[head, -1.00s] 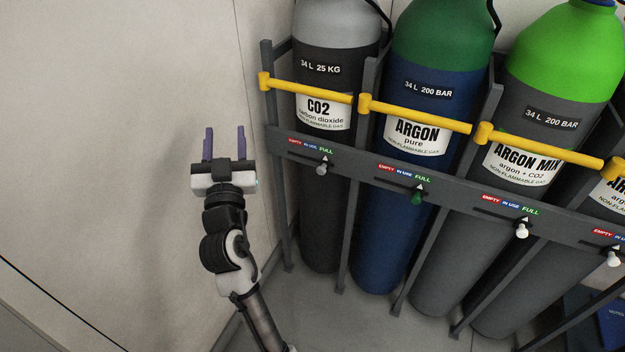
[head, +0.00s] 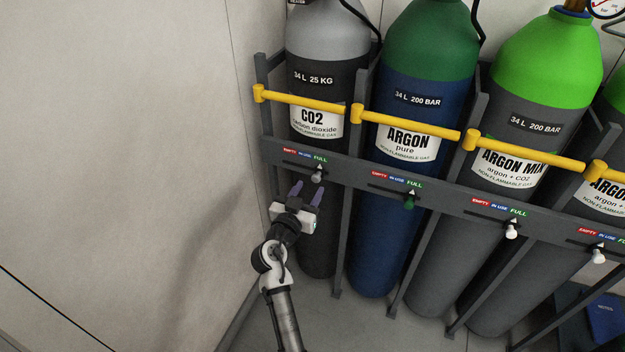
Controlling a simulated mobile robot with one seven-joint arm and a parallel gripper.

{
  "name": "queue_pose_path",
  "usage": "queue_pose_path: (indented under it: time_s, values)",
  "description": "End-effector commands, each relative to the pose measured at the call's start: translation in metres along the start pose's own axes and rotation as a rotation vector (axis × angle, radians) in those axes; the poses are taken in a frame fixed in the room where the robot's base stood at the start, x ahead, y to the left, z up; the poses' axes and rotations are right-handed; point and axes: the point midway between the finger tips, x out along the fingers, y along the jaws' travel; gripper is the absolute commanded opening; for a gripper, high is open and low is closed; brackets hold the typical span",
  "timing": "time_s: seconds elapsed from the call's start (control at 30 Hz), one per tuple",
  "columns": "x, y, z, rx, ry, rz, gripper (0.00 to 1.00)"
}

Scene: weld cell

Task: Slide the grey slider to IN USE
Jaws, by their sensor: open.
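The grey slider (head: 317,176) sits on the rack's front rail below the CO2 cylinder (head: 318,75). Its arrow points up at FULL, at the right end of its EMPTY / IN USE / FULL label (head: 305,155). My gripper (head: 307,191) is open, with its two purple fingers pointing up toward the rail, just below and slightly left of the slider. The right finger's tip is close under the slider; I cannot tell whether they touch. Nothing is between the fingers.
A green slider (head: 409,202) and white sliders (head: 511,231) sit further right on the same rail (head: 450,208). Yellow bars (head: 300,102) cross in front of the cylinders. A wall (head: 130,150) stands on the left, with free room before it.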

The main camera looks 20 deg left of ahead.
Motion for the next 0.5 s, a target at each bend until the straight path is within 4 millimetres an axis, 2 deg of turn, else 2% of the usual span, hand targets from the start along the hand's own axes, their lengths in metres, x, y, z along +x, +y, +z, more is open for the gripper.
queue_pose_path:
  time_s: [0.1,0.2,0.5]
  values:
    - [0.019,0.000,-0.002,0.000,0.001,0.002,0.44]
    - [0.029,0.000,-0.001,0.000,0.001,0.000,0.44]
    - [0.036,0.000,0.000,0.001,0.000,0.000,0.44]
